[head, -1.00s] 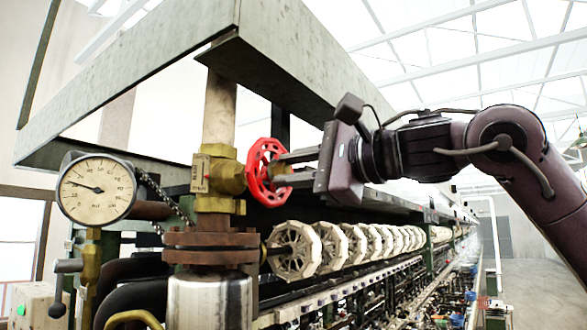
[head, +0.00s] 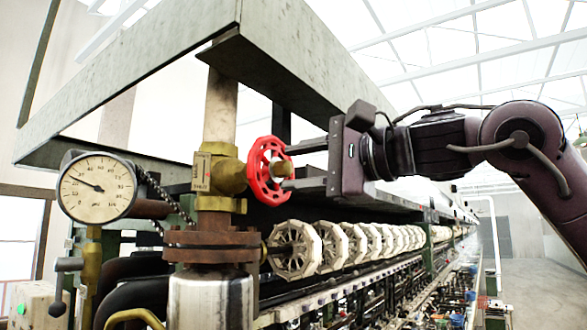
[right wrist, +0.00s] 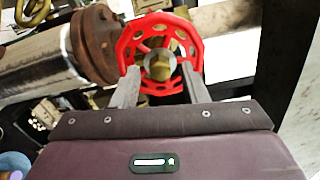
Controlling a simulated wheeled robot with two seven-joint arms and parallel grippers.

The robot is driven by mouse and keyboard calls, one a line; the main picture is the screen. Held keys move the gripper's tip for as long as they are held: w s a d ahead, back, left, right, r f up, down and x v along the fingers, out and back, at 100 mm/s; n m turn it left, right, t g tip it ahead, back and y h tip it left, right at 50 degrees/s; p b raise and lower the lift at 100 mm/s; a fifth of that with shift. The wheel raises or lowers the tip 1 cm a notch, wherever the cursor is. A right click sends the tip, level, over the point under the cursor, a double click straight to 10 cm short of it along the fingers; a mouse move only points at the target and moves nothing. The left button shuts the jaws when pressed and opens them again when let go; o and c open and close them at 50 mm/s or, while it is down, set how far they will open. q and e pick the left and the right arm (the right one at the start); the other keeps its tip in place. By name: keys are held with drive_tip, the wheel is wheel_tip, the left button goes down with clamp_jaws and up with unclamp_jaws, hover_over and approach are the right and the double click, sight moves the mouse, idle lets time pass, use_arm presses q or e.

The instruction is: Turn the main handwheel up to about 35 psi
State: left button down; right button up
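The red main handwheel (head: 264,186) sits on a brass valve (head: 227,176) on the upright pipe. My right gripper (head: 288,168) is just right of the wheel, facing it. In the right wrist view the red wheel (right wrist: 126,50) is straight ahead. There the two fingers of the right gripper (right wrist: 160,72) stand apart, one on each side of the brass hub nut (right wrist: 160,67), with nothing clamped. I cannot tell whether the tips touch the wheel. The round pressure gauge (head: 97,205) is left of the valve; its needle points up and left. My left gripper is not in view.
A rusty flange (head: 210,246) and a steel cylinder (head: 210,300) are below the valve. A row of pale reels (head: 294,250) runs back under the wheel. A grey metal beam (head: 290,75) overhangs from above. Free room lies at the right over the floor (head: 545,290).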

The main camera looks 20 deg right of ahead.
drive_tip(key=shift+v, duration=0.9)
drive_tip(key=shift+m, duration=1)
drive_tip(key=m, duration=0.5)
drive_tip(key=shift+w+a, duration=0.1)
drive_tip(key=shift+w, duration=0.05)
drive_tip(key=m, duration=0.9)
drive_tip(key=shift+x, duration=1.55)
drive_tip(key=c, duration=0.9)
drive_tip(key=shift+o, duration=0.2)
drive_tip(key=n, duration=0.5)
drive_tip(key=shift+n, duration=0.3)
drive_tip(key=n, duration=0.5)
drive_tip(key=o, duration=0.9)
drive_tip(key=shift+c, duration=0.2)
